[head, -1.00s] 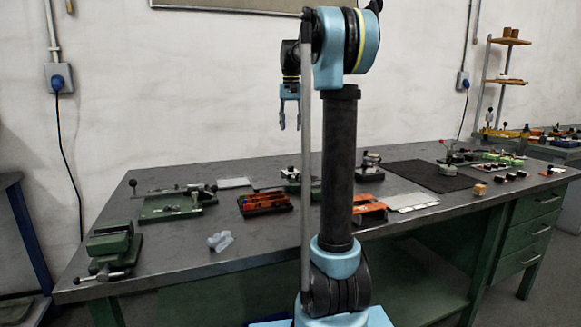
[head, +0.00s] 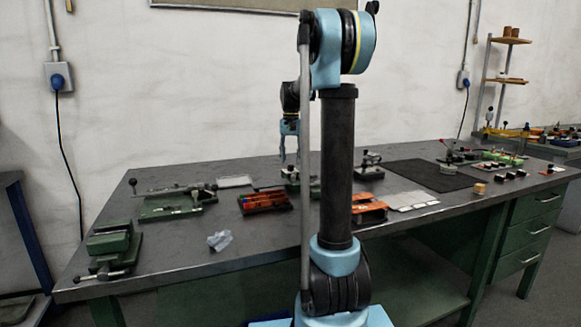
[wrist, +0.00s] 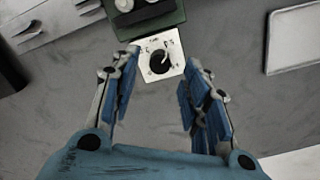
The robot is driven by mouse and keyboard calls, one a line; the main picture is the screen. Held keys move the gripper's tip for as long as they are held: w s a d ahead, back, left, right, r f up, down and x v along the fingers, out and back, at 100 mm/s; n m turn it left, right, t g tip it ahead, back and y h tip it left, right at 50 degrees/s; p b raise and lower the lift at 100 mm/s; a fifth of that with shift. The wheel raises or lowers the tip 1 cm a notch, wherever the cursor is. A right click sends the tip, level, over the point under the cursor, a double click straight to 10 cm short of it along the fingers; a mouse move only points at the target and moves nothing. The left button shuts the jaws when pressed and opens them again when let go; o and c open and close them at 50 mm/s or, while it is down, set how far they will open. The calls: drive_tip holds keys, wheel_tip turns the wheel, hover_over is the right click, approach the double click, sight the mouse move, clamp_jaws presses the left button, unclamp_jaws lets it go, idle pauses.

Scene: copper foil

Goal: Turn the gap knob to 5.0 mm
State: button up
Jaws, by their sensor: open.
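The gap knob (wrist: 159,62) is a round black knob on a white dial plate (wrist: 174,45) with small printed marks, in the upper middle of the wrist view. A light pointer mark on it seems to aim up and right; the numbers are too small to read. The plate adjoins a dark green device body (wrist: 150,14). My gripper (wrist: 162,66) is open, its blue fingers spread left and right of the plate, with nothing between them. In the head view my gripper (head: 289,158) hangs above the bench, and the device under it is partly hidden by my arm.
A black mat (head: 430,175) lies to the right. A pale tray (wrist: 294,38) is right of the dial.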

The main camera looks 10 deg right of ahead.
sight(291, 168)
drive_tip(key=shift+f, duration=1.7)
drive_tip(key=shift+c, duration=0.4)
clamp_jaws()
